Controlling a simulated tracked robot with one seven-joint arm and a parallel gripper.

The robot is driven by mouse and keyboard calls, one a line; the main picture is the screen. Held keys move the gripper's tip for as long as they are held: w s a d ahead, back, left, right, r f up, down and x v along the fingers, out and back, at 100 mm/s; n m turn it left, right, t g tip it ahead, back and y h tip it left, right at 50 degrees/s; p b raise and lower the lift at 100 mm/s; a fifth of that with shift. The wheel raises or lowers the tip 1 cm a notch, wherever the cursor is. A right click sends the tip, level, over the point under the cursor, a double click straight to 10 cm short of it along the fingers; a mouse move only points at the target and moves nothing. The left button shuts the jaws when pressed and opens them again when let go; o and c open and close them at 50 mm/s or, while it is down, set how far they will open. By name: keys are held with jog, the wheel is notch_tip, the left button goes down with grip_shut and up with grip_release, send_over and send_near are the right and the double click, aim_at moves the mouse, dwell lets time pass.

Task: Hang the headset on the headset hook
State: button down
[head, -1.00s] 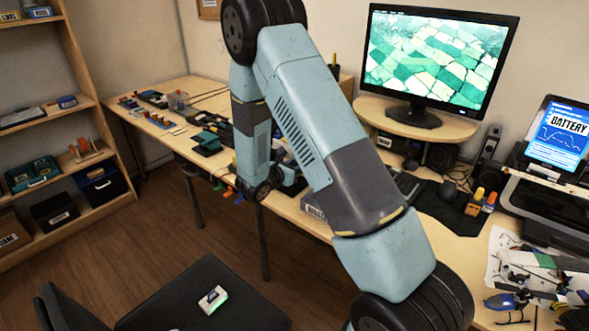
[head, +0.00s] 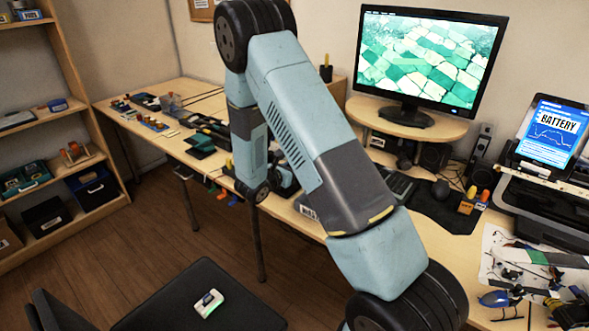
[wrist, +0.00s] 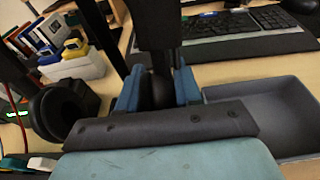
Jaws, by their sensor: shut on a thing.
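The headset is black and shows in the wrist view. One round ear cup (wrist: 52,112) hangs at the left, and a dark upright part (wrist: 158,30) rises in the middle. My gripper (wrist: 158,88) has its two blue fingers closed on this dark part. In the head view my arm hides most of the gripper and the headset, above the middle of the desk. I cannot make out the headset hook in either view.
A grey tray (wrist: 275,115) lies right of the gripper, with a keyboard (wrist: 235,25) behind it. In the head view, a monitor (head: 430,60) stands on a riser and a chair (head: 180,300) is in front.

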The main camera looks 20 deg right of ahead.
jog(key=c, duration=0.7)
grip_release()
jog(key=v, duration=1.4)
jog(key=s+d+r+m+g+y, duration=0.2)
jog(key=s+d+r+m+g, duration=0.2)
jog(key=s+d+r+m, duration=0.3)
jog(key=s+d+r+m+g+y, duration=0.1)
jog(key=s+d+r+m+g, duration=0.45)
jog(key=r, duration=0.45)
jog(key=s+r+m+t+y, duration=0.2)
jog(key=s+r+m+y, duration=0.1)
jog(key=s+r+m, duration=0.1)
jog(key=s+a+r+m+t+y, duration=0.1)
jog(key=s+r+m+t+y, duration=0.1)
jog(key=s, duration=0.5)
jog(key=s+a+r+m+t+y, duration=0.1)
jog(key=s+r+m+t+y, duration=0.1)
jog(key=s+r+m+y, duration=0.2)
jog(key=shift+s+a+r+m+y, duration=0.1)
jog(key=shift+s+r+m+y, duration=0.05)
jog(key=shift+s+r+m, duration=0.45)
jog(key=shift+s+a+r+m+y, duration=0.15)
jog(key=shift+s+r+m, duration=0.15)
jog(key=shift+r+m, duration=0.35)
